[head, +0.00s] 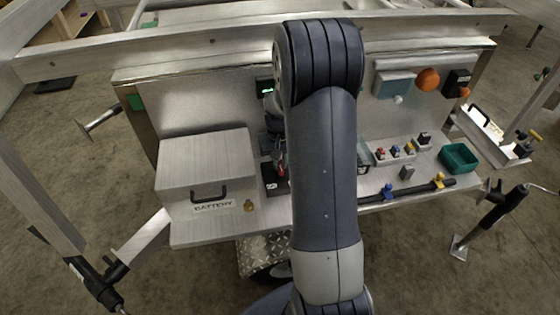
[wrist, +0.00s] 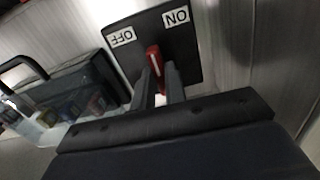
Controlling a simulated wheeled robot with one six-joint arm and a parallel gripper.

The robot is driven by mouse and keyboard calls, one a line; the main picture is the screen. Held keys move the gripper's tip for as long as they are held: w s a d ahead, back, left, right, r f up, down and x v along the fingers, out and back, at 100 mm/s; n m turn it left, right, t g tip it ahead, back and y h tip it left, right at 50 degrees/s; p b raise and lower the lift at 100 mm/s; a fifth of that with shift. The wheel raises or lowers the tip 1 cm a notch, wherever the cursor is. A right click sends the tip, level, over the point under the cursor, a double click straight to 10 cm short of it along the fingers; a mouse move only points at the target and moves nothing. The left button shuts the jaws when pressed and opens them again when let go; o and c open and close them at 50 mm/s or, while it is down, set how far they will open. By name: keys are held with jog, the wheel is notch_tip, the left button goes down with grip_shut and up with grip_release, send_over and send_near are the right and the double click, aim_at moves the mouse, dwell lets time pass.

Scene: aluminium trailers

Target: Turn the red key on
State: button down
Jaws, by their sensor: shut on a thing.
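The red key (wrist: 154,62) stands on a black switch plate (wrist: 134,60) in the wrist view. White labels read OFF on the left and ON on the right. The key's upper end lies between the two labels. My gripper (wrist: 160,77) is shut on the key, one grey finger on each side. My arm hides much of the plate there.
A metal battery box (head: 203,165) with a black handle stands left of the plate. In the wrist view a clear case (wrist: 65,105) with coloured parts lies at left. A green bin (head: 459,158) and small coloured knobs (head: 395,152) are on the right.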

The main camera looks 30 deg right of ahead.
aim_at(280, 164)
jog(key=m, duration=0.4)
jog(key=shift+m, duration=2.2)
jog(key=c, duration=1.4)
grip_release()
jog(key=shift+c, duration=0.2)
notch_tip(280, 164, up, 11)
jog(key=shift+p, duration=0.3)
jog(key=shift+f, duration=0.15)
